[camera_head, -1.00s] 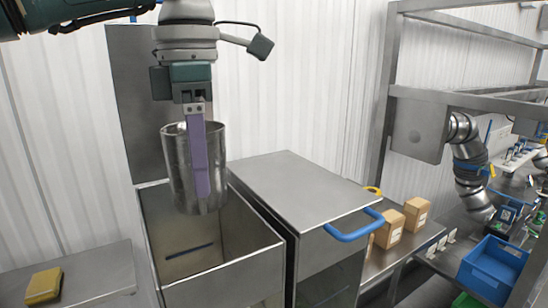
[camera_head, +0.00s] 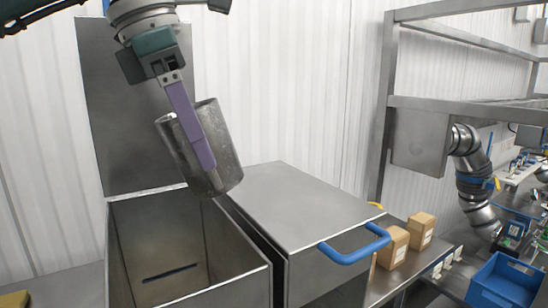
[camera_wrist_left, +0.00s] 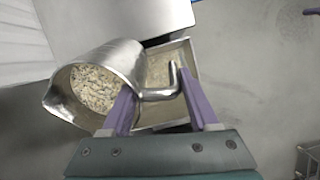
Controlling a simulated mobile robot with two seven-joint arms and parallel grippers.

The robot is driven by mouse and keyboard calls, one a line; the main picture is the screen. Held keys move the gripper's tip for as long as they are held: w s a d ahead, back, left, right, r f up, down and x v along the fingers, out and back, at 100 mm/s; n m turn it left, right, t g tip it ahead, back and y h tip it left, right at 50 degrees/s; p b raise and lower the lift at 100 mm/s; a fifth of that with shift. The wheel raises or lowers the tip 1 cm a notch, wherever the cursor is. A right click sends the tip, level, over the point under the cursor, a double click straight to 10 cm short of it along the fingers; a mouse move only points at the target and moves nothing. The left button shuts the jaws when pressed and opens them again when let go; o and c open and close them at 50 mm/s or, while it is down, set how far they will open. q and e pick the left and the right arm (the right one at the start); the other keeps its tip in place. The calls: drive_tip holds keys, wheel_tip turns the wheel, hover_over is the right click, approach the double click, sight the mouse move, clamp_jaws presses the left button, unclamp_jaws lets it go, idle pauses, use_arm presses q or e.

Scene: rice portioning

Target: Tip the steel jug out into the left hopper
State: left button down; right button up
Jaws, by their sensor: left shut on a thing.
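The steel jug (camera_head: 223,145) is held in the air above the right side of the open left hopper (camera_head: 240,291). It is tilted, with its rim leaning left and its base to the lower right. My left gripper (camera_head: 205,160) has its purple fingers shut on the jug's handle. In the left wrist view the handle (camera_wrist_left: 160,94) lies between the fingers, and the jug (camera_wrist_left: 125,60) holds pale grainy rice (camera_wrist_left: 93,88). No rice is seen falling. The hopper's floor shows a dark slot; its near part is hidden by its front wall. My right gripper is not in view.
The hopper's raised lid (camera_head: 135,120) stands behind it. A closed steel hopper (camera_head: 290,205) with a blue handle (camera_head: 355,248) is close on the right. Cardboard boxes (camera_head: 420,230), a blue crate (camera_head: 505,283) and a steel frame (camera_head: 420,140) are farther right. A yellow item (camera_head: 14,300) lies lower left.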

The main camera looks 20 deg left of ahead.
use_arm(q)
wheel_tip(320, 180, up, 3)
drive_tip(key=t+h+b, duration=0.2)
drive_tip(key=h+b, duration=0.1)
drive_tip(key=b, duration=0.4)
drive_tip(key=t+h+b, duration=0.2)
drive_tip(key=h+b, duration=0.1)
drive_tip(key=b, duration=0.5)
drive_tip(key=shift+r+t, duration=0.2)
drive_tip(key=shift+t, duration=0.2)
drive_tip(key=h+b, duration=0.1)
drive_tip(key=t+b, duration=0.1)
drive_tip(key=b, duration=0.1)
drive_tip(key=r+t+h+b, duration=0.1)
drive_tip(key=b, duration=0.1)
drive_tip(key=shift+s+a+r+h, duration=0.1)
drive_tip(key=shift+s+a+h, duration=0.2)
drive_tip(key=shift+a, duration=0.1)
drive_tip(key=shift+s+a+r+t+h+b, duration=0.3)
drive_tip(key=shift+t+h+b, duration=0.35)
drive_tip(key=shift+b, duration=0.85)
drive_tip(key=shift+s+a+r+t+h+b, duration=0.15)
drive_tip(key=shift+r+t+h+b, duration=0.45)
drive_tip(key=shift+b, duration=0.9)
drive_tip(key=shift+w+f, duration=0.1)
drive_tip(key=shift+f, duration=0.05)
